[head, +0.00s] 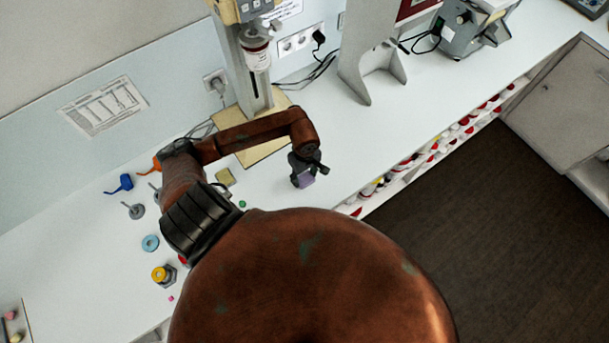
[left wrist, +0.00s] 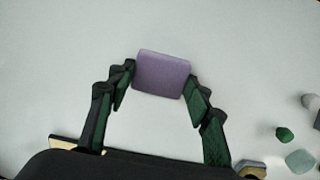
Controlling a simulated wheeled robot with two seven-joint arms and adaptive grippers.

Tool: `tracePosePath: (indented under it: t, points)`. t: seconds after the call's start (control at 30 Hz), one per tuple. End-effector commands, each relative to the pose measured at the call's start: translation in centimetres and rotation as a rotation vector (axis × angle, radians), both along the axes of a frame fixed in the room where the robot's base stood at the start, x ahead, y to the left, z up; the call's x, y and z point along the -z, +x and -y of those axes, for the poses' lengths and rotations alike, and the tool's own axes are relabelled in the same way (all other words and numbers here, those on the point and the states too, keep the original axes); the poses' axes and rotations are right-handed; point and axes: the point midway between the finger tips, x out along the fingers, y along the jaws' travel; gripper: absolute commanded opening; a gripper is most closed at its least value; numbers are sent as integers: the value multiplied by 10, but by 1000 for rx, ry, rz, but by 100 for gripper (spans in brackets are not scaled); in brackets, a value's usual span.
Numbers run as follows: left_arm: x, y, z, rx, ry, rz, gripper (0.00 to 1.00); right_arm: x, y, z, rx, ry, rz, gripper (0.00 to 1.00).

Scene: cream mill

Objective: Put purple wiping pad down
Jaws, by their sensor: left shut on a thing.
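The purple wiping pad (left wrist: 162,74) is a small rounded block between the two fingers of my left gripper (left wrist: 160,82) in the left wrist view. The fingers touch its two sides, so the gripper is shut on it. In the head view the pad (head: 305,181) shows below the left gripper (head: 306,172), over the white counter (head: 275,190) near its front edge. I cannot tell whether the pad touches the counter. My right gripper is not in view.
A yellowish block (head: 225,177) and a small green piece (head: 242,204) lie left of the gripper. Bottles (head: 400,166) fill a shelf below the counter edge. Counter around the pad is clear.

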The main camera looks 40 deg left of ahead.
Motion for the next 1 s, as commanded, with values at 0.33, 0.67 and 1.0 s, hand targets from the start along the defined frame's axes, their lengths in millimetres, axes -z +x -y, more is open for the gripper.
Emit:
tracePosePath:
  t: [0.33,0.67,1.0]
  points:
    - [2,0,0,0,0,0,60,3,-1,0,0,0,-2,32]
    - [2,0,0,0,0,0,64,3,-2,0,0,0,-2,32]
    - [-44,2,-1,3,4,6,64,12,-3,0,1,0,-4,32]
